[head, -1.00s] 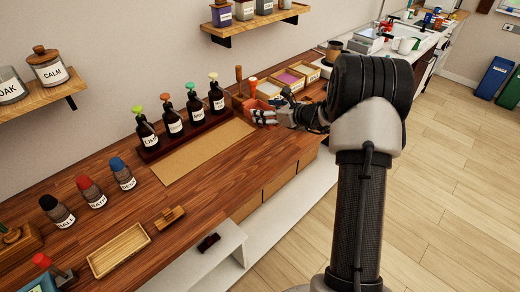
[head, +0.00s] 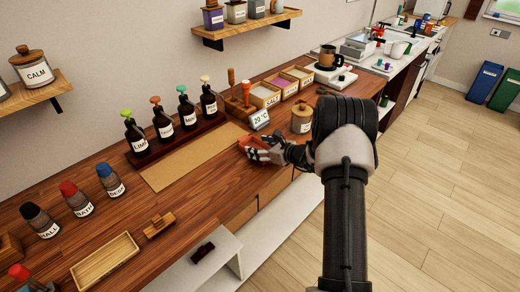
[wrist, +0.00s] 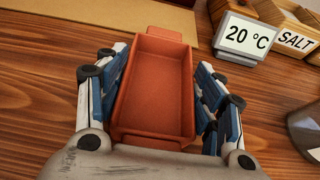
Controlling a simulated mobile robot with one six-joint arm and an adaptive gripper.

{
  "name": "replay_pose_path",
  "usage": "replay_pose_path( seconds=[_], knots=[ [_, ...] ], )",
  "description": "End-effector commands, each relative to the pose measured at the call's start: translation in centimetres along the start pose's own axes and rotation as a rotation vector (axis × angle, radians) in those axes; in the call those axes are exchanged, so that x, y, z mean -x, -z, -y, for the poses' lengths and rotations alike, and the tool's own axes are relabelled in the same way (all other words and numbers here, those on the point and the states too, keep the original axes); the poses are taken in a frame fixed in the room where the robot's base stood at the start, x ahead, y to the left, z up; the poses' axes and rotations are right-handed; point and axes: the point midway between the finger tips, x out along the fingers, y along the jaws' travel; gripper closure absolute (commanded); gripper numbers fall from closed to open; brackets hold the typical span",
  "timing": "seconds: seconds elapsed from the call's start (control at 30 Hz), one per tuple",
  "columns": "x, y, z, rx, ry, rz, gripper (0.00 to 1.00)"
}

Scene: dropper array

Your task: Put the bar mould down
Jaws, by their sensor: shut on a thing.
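The bar mould (wrist: 155,88) is an orange-red, empty rectangular tray with a small tab at each end. In the wrist view it sits upright between the two fingers of my gripper (wrist: 156,95), which is shut on its long sides. In the head view my gripper (head: 262,150) is low over the wooden counter (head: 215,185), near its front edge and right of the tan mat (head: 195,158). The mould is mostly hidden by the fingers there. I cannot tell whether its underside touches the counter.
Dropper bottles (head: 162,122) stand in a rack behind the mat. A wooden tray (head: 105,260) lies at the front left.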

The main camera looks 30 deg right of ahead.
Motion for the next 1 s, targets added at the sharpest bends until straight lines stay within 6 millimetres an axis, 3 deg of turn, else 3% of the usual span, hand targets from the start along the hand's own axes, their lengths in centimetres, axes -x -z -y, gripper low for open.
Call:
replay_pose_path(
  seconds=[0.27, 0.3, 0.6, 1.0],
  knots=[
    [-0.1, 0.15, 0.03, 0.001, 0.0, 0.001, 0.65],
    [-0.12, 0.24, 0.01, 0.0, 0.0, 0.0, 0.37],
    [-0.06, 0.11, 0.02, 0.0, 0.0, 0.0, 0.18],
    [0.08, -0.22, 0.02, 0.0, 0.0, 0.0, 0.18]
  ],
)
